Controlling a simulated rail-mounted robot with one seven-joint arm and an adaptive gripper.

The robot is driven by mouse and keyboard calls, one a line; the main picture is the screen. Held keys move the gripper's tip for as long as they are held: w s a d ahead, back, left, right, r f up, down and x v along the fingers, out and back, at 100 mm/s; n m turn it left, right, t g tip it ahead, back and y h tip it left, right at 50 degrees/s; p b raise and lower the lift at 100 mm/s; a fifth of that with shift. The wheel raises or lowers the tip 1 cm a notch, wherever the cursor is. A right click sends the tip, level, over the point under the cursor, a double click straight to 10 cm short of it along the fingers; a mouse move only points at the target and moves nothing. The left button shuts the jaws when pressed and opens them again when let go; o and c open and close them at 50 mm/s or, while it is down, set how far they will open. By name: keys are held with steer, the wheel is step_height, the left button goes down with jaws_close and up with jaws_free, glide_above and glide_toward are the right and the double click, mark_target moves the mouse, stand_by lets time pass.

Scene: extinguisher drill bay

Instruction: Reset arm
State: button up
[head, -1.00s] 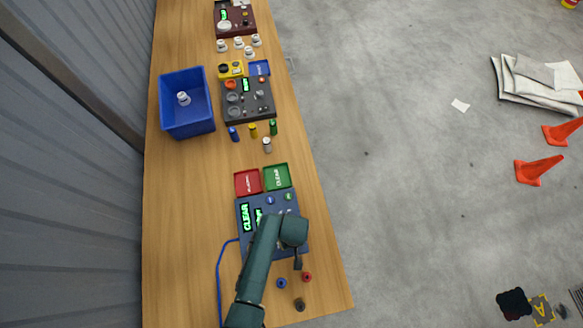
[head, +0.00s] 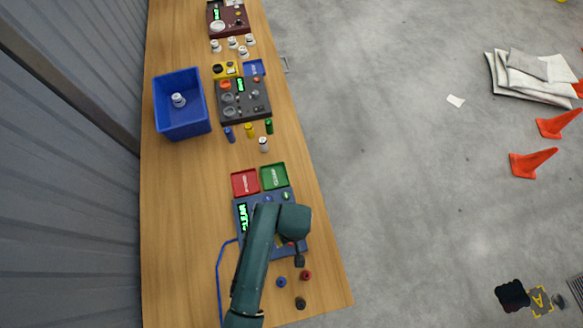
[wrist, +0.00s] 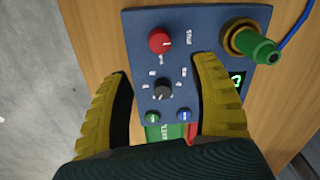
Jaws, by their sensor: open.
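My gripper (wrist: 163,72) is open in the wrist view. Its two yellow fingers are spread over the blue control panel (wrist: 205,20), with nothing between the tips but the panel below. A small black knob (wrist: 162,90) sits between the fingers, and a red knob (wrist: 160,41) lies beyond it. A green button (wrist: 152,116) and a blue button (wrist: 185,116) are nearer the palm. A green handle-like fitting in a brass ring (wrist: 240,36) stands at the panel's right. In the head view my arm covers much of the panel (head: 238,206). Whether the fingers touch a knob is unclear.
A red tray (head: 245,182) and a green tray (head: 273,176) adjoin the panel. Small loose knobs, one blue (head: 281,282), one red (head: 306,275) and one black (head: 300,303), lie at the bench's near end. A blue bin (head: 182,131) stands farther along.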

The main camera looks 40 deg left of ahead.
step_height(320, 180, up, 2)
stand_by(0.5)
